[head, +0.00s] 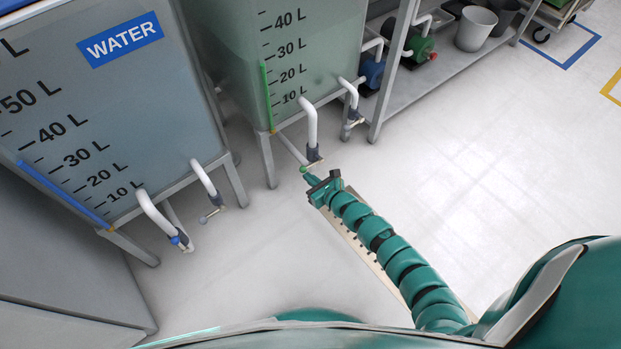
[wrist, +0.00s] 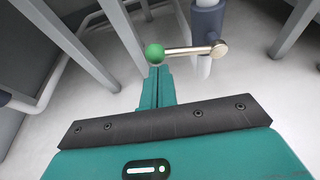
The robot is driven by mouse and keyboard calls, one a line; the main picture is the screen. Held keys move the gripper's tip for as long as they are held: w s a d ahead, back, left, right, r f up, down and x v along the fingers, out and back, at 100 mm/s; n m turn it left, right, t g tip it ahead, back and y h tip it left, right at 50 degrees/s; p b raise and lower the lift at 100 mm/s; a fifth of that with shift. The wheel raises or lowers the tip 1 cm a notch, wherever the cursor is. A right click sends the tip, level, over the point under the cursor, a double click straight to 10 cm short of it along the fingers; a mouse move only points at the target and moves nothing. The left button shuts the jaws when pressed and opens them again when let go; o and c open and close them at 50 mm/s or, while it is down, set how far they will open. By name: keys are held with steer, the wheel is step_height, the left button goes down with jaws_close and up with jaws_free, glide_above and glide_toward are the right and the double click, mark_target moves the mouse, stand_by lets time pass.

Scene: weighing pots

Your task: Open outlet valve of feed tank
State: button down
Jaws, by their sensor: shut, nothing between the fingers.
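A tank (head: 285,60) with a green level strip stands at the upper middle in the head view; its name label is out of view. A white outlet pipe (head: 311,120) runs down from it to a grey valve (head: 314,155). The valve also shows in the wrist view (wrist: 207,20). Its metal lever (wrist: 185,50) lies crosswise to the pipe and ends in a green ball knob (wrist: 154,53). My gripper (wrist: 157,71) is shut and empty, its fingertips right at the knob's near side. I cannot tell whether they touch it.
A WATER tank (head: 110,90) with its own valve (head: 180,241) stands at the left. Tank legs (head: 265,160) stand near the lever. A second pipe (head: 350,95) and a metal shelf (head: 440,75) with pumps are to the right. The floor (head: 480,170) at the right is clear.

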mark_target(321, 162)
steer(key=shift+r, duration=0.2)
steer(key=shift+w+d+r+m+g+y+p, duration=0.15)
steer(key=shift+r+m+y+p, duration=0.1)
steer(key=shift+r+m+p, duration=0.25)
steer(key=shift+w+d+r+m+g+y+p, duration=0.15)
steer(key=shift+r+m+y+p, duration=0.1)
steer(key=shift+r+m, duration=0.35)
steer(key=w+d+r+m+y, duration=0.3)
steer(key=d+r+m+y, duration=0.1)
steer(key=m, duration=0.5)
steer(key=shift+d+g, duration=0.15)
steer(key=shift+g, duration=0.15)
steer(key=shift+r+m, duration=0.1)
steer(key=shift+m, duration=0.2)
